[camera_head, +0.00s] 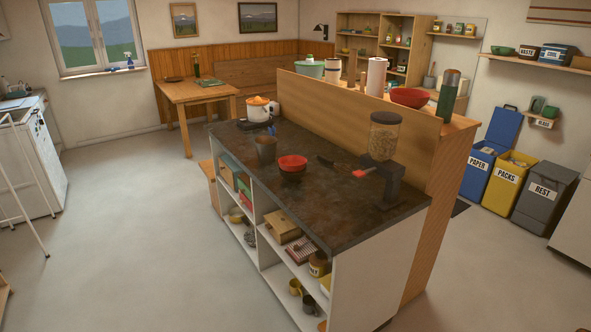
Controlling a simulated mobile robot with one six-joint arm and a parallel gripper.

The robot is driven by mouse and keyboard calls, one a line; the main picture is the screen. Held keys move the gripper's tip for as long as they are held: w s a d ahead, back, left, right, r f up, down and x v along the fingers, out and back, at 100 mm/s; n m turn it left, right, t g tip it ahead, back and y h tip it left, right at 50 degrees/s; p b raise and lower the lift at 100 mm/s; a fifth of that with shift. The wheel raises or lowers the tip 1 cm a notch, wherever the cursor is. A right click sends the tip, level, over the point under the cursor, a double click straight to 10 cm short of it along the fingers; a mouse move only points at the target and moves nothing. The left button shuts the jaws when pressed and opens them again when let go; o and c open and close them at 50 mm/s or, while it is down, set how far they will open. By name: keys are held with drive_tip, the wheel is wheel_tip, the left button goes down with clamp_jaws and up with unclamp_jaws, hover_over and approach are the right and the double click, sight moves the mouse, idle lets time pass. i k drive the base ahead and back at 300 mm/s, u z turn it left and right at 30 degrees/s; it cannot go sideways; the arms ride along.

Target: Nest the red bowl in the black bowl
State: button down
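A red bowl (292,165) stands upright on the dark countertop (330,205) of the island, near its front edge. Another red bowl (410,97) sits on the raised wooden ledge (458,121) behind the counter. I cannot make out a black bowl in this view. My gripper does not show.
A paper towel roll (376,77) and green bottle (448,95) stand on the ledge. The floor (130,240) left of the island is clear.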

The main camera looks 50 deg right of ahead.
sight(291, 164)
drive_tip(key=k, duration=1.2)
drive_tip(key=z, duration=0.4)
drive_tip(key=i, duration=2.2)
drive_tip(key=u, duration=0.4)
